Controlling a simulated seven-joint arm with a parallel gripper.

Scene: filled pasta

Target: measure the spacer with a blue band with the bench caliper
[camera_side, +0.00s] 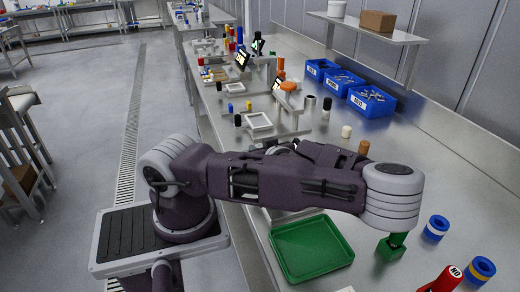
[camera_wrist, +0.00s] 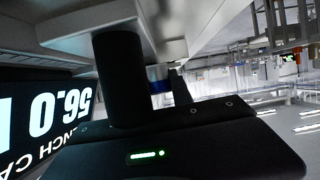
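A small pale piece with a blue band (camera_wrist: 160,86), apparently the spacer, shows between a large black upright and a smaller dark one, which look like the fingers of my gripper (camera_wrist: 157,82). I cannot tell whether they touch it. In the side view a small tilted display (camera_side: 285,99) on a grey stand behind my arm seems to be the caliper. My gripper is hidden behind the arm there.
A green tray (camera_side: 312,250) lies at the bench's front edge. A green block (camera_side: 391,250), blue rings (camera_side: 437,227) and a red handle marked NO (camera_side: 446,279) are at right. Blue bins (camera_side: 370,101) line the back. Cylinders (camera_side: 346,131) stand behind my arm.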

